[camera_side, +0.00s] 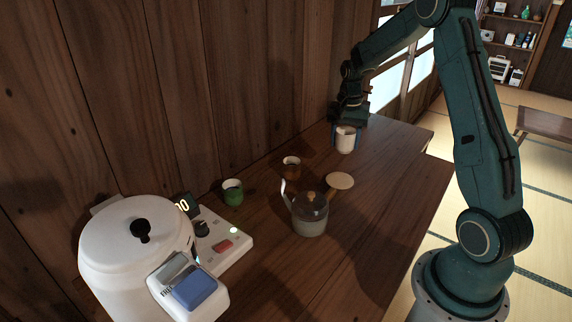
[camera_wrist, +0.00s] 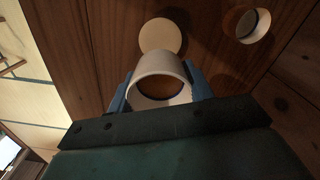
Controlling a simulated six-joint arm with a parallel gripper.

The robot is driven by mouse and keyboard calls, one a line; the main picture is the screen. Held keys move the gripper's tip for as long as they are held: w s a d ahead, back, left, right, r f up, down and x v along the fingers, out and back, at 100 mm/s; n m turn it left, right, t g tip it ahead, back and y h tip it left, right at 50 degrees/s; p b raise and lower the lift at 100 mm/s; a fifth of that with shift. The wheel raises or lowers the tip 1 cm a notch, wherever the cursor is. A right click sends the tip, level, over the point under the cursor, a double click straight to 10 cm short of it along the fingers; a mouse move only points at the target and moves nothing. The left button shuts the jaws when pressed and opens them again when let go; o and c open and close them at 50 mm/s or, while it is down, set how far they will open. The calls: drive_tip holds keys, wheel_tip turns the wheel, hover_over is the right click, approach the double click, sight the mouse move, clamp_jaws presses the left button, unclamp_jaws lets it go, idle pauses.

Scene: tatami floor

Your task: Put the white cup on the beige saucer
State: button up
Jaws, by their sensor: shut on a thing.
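The white cup (camera_side: 345,140) is held upright at the far end of the wooden table in the side view. My gripper (camera_side: 343,133) is shut on it, with blue fingers on either side of the cup. In the wrist view the cup (camera_wrist: 160,84) sits between the two fingers of my gripper (camera_wrist: 160,95), its open mouth facing the camera. I cannot tell whether its base touches the table. The beige saucer (camera_side: 340,181) lies flat and empty on the table, nearer the side camera than the cup. It also shows beyond the cup in the wrist view (camera_wrist: 160,35).
A teapot (camera_side: 310,212) stands close to the saucer. A brown cup (camera_side: 291,167) and a green cup (camera_side: 232,192) stand toward the wooden wall. A white cooker (camera_side: 138,250) and control panel (camera_side: 222,243) fill the near left. Table between held cup and saucer is clear.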

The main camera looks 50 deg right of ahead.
drive_tip(key=shift+f, duration=5.5)
drive_tip(key=shift+f, duration=0.1)
drive_tip(key=o, duration=1)
drive_tip(key=shift+o, duration=0.2)
wheel_tip(320, 180, up, 11)
drive_tip(key=shift+f, duration=0.1)
drive_tip(key=shift+r, duration=0.75)
